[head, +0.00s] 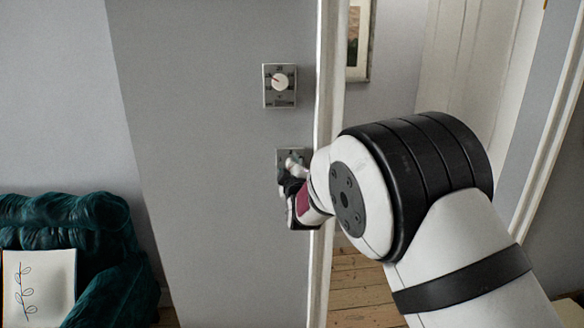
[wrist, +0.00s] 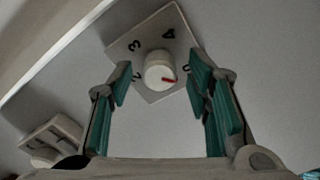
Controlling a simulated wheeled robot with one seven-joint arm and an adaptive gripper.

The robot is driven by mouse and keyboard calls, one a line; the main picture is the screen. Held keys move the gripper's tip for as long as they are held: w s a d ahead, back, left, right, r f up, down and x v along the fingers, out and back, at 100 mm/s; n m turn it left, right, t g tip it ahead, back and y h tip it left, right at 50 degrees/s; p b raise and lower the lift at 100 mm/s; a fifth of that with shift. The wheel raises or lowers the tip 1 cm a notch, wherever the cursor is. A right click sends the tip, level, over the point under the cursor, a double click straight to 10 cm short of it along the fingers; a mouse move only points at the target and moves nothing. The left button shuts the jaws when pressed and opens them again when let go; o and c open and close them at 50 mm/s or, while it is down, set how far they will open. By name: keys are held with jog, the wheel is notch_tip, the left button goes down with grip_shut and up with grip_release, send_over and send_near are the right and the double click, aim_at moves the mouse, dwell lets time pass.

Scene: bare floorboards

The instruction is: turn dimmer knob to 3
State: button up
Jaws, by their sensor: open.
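The dimmer is a pale plate with a white round knob (wrist: 159,71) and a red pointer mark. Digits 2, 3 and 4 show around its left and top. The mark points right, slightly downward, away from the 3; a character on that side is partly hidden by a finger. My gripper (wrist: 158,82) is open, its teal-padded fingers on either side of the knob with gaps between. In the head view my gripper (head: 293,168) is in front of the lower wall plate (head: 282,154), which it mostly hides.
A second plate with a white knob (head: 281,80) is above on the same grey wall; it also shows in the wrist view (wrist: 52,138). A white door frame (head: 325,130) stands close at right. A teal armchair (head: 110,235) with a pale cushion (head: 38,285) is at lower left.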

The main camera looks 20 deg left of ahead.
jog(key=shift+w+a, duration=0.2)
jog(key=shift+w, duration=0.05)
jog(key=shift+c, duration=0.2)
grip_shut()
jog(key=shift+m, duration=0.3)
